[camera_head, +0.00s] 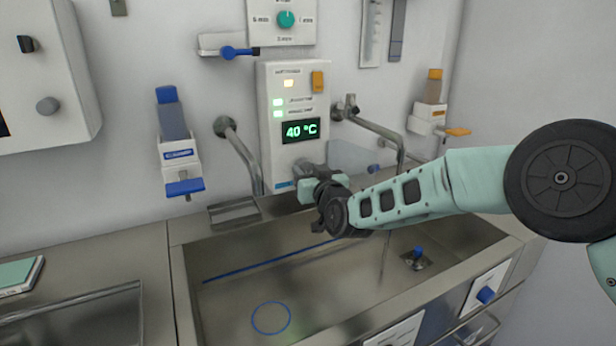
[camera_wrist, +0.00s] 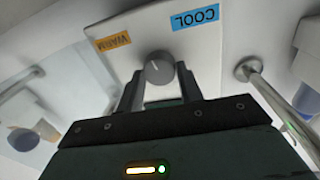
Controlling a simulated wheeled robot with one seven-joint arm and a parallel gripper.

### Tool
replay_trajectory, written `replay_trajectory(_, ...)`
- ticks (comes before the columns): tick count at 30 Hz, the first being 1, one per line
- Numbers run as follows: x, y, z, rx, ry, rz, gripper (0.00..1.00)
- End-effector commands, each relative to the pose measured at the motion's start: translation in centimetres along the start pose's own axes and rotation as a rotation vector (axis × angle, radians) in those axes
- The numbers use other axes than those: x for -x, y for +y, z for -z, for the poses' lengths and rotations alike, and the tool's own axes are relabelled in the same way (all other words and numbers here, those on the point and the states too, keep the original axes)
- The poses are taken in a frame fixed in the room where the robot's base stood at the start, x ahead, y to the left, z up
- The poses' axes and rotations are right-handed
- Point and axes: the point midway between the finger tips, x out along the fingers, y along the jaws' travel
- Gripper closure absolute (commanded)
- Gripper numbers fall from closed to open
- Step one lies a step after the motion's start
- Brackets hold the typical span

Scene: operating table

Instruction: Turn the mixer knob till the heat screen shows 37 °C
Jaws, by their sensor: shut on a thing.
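The heat screen (camera_head: 300,131) on the white wall panel (camera_head: 271,100) reads 40 °C in green digits. The mixer knob (camera_wrist: 159,68) is a grey round knob on the panel's lower part, between an orange WARM label (camera_wrist: 113,41) and a blue COOL label (camera_wrist: 195,17) in the wrist view. My gripper (camera_wrist: 160,88) reaches the panel from the front, its two dark fingers on either side of the knob and shut on it. In the head view my gripper (camera_head: 316,182) hides most of the knob.
A steel sink (camera_head: 230,265) lies below the panel, with a metal tap pipe (camera_head: 240,155) at the left and another pipe (camera_head: 375,128) at the right. A blue-levered dispenser (camera_head: 180,155) hangs left, an orange-levered one (camera_head: 430,112) right.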

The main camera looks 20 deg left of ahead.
Motion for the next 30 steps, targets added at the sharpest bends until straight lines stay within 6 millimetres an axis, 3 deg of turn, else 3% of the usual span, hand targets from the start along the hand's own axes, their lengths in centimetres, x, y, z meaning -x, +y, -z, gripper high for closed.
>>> replay_trajectory(18,0.00,-0.11,-0.28,0.485,0.039,0.008,0.87)
replay_trajectory(30,-0.01,-0.04,-0.05,0.624,0.047,0.009,0.87)
